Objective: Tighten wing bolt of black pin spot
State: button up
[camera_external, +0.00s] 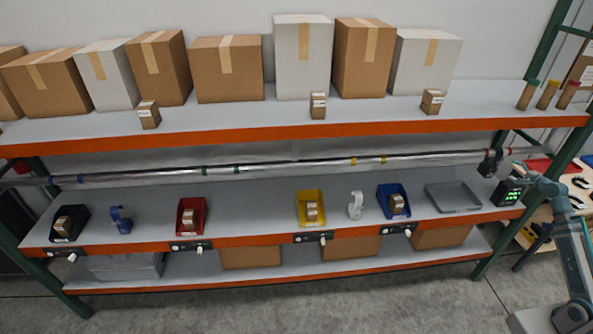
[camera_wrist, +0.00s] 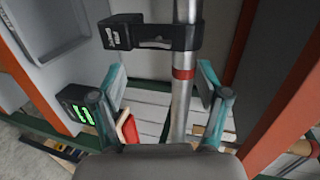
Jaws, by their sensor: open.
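The black pin spot (camera_wrist: 121,34) is clamped on the metal tube (camera_wrist: 181,110), above a red band, in the wrist view. It also shows at the right end of the tube in the external view (camera_external: 489,164). A dark loop reaches around the tube; I cannot make out a separate wing bolt. My gripper (camera_wrist: 162,76) is open, its teal fingers on either side of the tube. The fingertips are just short of the pin spot and nothing is held. In the external view my gripper (camera_external: 508,167) is beside the pin spot at the right post.
Blue (camera_external: 121,220) and white (camera_external: 355,205) lamp-like fixtures stand on the middle shelf among coloured bins. A grey tray (camera_external: 453,198) lies to the right. A display box with green figures (camera_external: 509,192) sits below the pin spot. Orange beams border the workspace.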

jog(key=s+b, duration=0.3)
jog(key=s, duration=0.1)
jog(key=shift+s+d, duration=0.1)
jog(key=shift+s, duration=0.25)
dwell(0.6)
dwell(0.3)
